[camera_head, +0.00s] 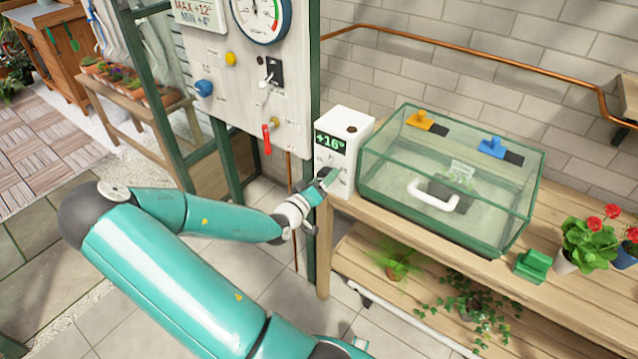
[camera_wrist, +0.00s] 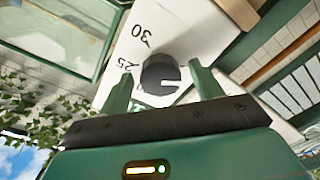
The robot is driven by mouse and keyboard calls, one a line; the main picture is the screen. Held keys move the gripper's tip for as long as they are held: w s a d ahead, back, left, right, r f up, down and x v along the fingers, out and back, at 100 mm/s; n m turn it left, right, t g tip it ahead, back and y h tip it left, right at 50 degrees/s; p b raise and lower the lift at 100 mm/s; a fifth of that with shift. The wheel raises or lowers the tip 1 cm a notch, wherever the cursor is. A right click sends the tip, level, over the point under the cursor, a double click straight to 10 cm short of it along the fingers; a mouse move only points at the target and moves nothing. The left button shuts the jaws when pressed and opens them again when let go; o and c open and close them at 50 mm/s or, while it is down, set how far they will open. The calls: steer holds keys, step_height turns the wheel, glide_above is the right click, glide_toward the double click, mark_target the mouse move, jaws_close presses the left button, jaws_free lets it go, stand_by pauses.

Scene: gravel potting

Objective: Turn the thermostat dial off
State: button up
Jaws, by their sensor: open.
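The thermostat (camera_head: 351,128) is a white box on the left end of the wooden bench, with a green display reading +16°. Its dial (camera_wrist: 157,70) is a dark round knob with a white mark, which points to the right in the wrist view. The numbers 30 and 25 show on the white face beside it. My gripper (camera_head: 328,180) is at the lower front of the thermostat and hides part of it in the head view. In the wrist view its two green fingers are open, one on each side of the dial. Whether they touch it, I cannot tell.
A glass case (camera_head: 445,180) with a white handle stands right of the thermostat. A green post (camera_head: 311,120) and a panel (camera_head: 240,85) with a gauge and a red lever (camera_head: 267,139) are close on the left. Potted red flowers (camera_head: 588,240) stand at the right.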

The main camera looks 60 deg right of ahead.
steer(key=w+a, duration=0.1)
steer(key=a, duration=1.2)
steer(key=shift+w+a, duration=0.35)
